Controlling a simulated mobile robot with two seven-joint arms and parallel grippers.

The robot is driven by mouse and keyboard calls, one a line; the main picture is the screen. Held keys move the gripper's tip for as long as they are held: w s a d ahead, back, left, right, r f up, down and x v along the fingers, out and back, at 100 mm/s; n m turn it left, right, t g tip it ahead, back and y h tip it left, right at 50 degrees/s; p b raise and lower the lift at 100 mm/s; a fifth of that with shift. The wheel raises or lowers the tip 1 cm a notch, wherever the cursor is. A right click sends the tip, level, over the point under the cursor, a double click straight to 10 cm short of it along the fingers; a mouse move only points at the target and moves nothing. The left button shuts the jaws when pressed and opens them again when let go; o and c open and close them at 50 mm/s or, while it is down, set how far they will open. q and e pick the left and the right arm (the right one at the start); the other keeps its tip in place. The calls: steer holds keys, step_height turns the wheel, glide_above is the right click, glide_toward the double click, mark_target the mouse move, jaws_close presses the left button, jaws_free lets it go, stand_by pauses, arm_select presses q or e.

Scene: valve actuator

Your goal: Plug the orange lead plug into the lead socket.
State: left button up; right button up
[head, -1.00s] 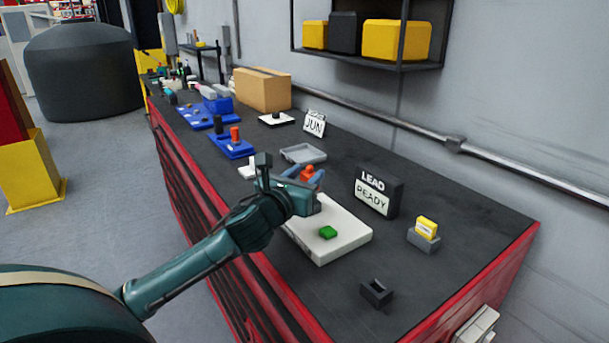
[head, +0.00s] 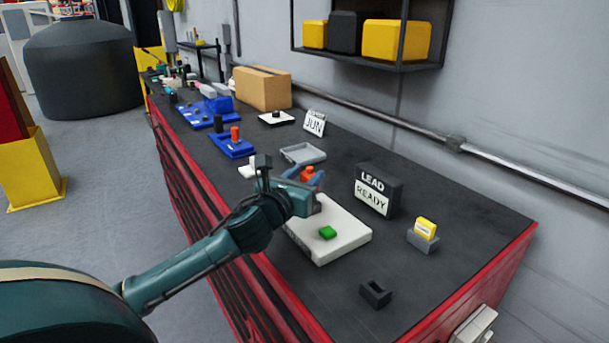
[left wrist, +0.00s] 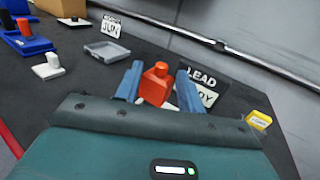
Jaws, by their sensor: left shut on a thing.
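The orange lead plug (head: 308,175) is between the blue fingers of my left gripper (head: 305,180), above the far part of a white plate (head: 345,245). In the left wrist view the orange plug (left wrist: 155,84) stands upright between the two blue fingers (left wrist: 157,90). My left gripper is shut on it. The plug's lower end is hidden by the gripper body. A dark block with a slot (head: 376,293) sits near the bench's front corner. I cannot tell which part is the lead socket; the gripper covers part of the plate. My right gripper is not in view.
A green button (head: 327,232) is on the white plate. A "LEAD READY" sign (head: 378,190) stands behind it. A yellow piece in a grey holder (head: 424,236) is to the right. A grey tray (head: 303,153) lies beyond the gripper. The bench's right part is mostly clear.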

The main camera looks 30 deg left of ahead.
arm_select(q)
steer(key=shift+f, duration=0.55)
steer(key=shift+f+b, duration=0.2)
steer(key=shift+b, duration=0.2)
steer(key=shift+f, duration=0.1)
steer(key=shift+f+b, duration=0.35)
steer(key=shift+f, duration=0.25)
steer(key=o, duration=1)
steer(key=shift+o, duration=0.2)
